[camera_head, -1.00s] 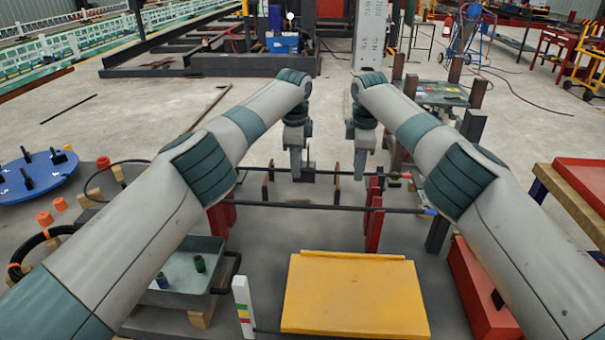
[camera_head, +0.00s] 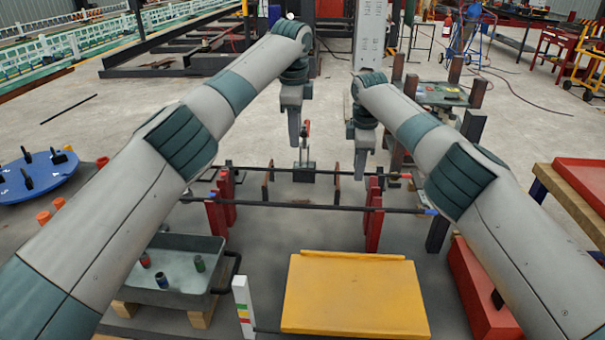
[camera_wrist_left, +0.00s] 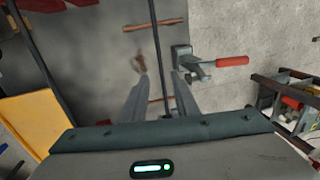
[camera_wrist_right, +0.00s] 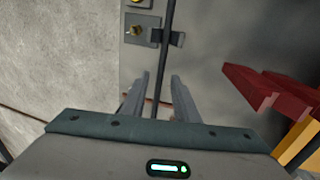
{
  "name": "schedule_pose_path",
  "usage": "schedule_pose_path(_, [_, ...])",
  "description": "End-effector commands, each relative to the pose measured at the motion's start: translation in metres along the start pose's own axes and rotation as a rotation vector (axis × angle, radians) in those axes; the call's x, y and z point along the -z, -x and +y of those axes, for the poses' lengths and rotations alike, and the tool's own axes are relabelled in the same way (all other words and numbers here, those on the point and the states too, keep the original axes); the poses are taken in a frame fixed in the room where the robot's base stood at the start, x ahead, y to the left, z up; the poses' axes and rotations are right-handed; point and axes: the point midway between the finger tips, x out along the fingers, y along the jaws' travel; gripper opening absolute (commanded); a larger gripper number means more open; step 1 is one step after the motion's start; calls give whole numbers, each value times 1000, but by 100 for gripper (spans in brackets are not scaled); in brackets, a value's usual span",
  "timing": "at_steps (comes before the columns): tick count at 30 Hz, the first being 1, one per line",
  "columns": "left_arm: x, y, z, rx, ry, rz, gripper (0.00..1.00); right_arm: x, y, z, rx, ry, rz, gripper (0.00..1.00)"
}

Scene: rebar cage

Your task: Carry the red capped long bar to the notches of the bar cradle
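The red capped long bar (camera_head: 300,172) lies level along the back, its red cap (camera_head: 406,176) at the right end. Red notched posts, apparently the bar cradle (camera_head: 375,225), stand at its front and carry a second, blue-capped bar (camera_head: 300,205). My left gripper (camera_head: 295,145) is open above the red capped bar; in the left wrist view the bar (camera_wrist_left: 158,50) runs between its spread fingers, below them. My right gripper (camera_head: 360,172) is open and lower, close to the bar; in the right wrist view the bar (camera_wrist_right: 167,55) runs between its fingers. Contact cannot be told.
A red-handled clamp (camera_head: 305,150) stands beside the bar near my left gripper; it also shows in the left wrist view (camera_wrist_left: 205,65). Thin brown pieces (camera_head: 337,190) stand under the bars. A yellow panel (camera_head: 353,295) and a grey tray (camera_head: 175,270) lie nearer.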

Motion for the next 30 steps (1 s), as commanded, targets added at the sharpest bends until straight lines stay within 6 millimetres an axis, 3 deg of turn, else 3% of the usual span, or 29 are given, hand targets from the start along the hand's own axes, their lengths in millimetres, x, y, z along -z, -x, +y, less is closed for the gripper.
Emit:
schedule_pose_path(6, [0, 10, 0, 0, 0, 0, 28, 0, 0, 0, 0, 0, 0, 28])
schedule_pose_path(19, [0, 9, 0, 0, 1, 0, 28, 0, 4, 0, 0, 0, 0, 28])
schedule_pose_path(23, [0, 9, 0, 0, 1, 0, 28, 1, 14, 1, -1, 2, 1, 28])
schedule_pose_path(30, [0, 9, 0, -1, 1, 0, 28, 0, 50, 1, -2, 1, 2, 28])
